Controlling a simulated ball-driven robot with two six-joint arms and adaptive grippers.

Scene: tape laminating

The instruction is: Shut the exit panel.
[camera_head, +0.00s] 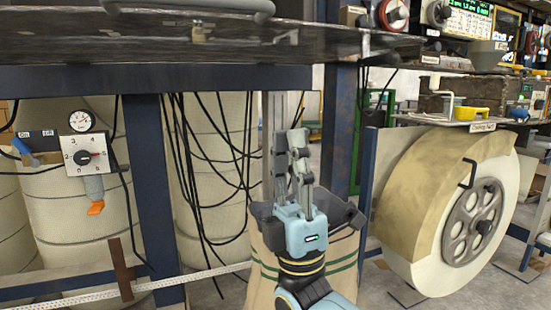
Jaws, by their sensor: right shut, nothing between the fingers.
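A dark, scuffed metal panel (120,42) spans the top of the view, seen nearly edge-on. A grey bar handle (195,8) shows above it at the top edge. It could be the exit panel, but I cannot tell for sure, as its upper part is cut off. My right gripper (291,140) points upward below the panel's right half, apart from it in the picture. Its fingers are shut and empty. My left gripper is not in view.
A blue frame beam (60,79) and post (152,190) stand under the panel. Black cables (215,150) hang behind. A knob box (84,155) and gauge are at left. A large tape roll (400,195) with a grey hub stands at right. A striped sack (262,285) stands behind my right gripper.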

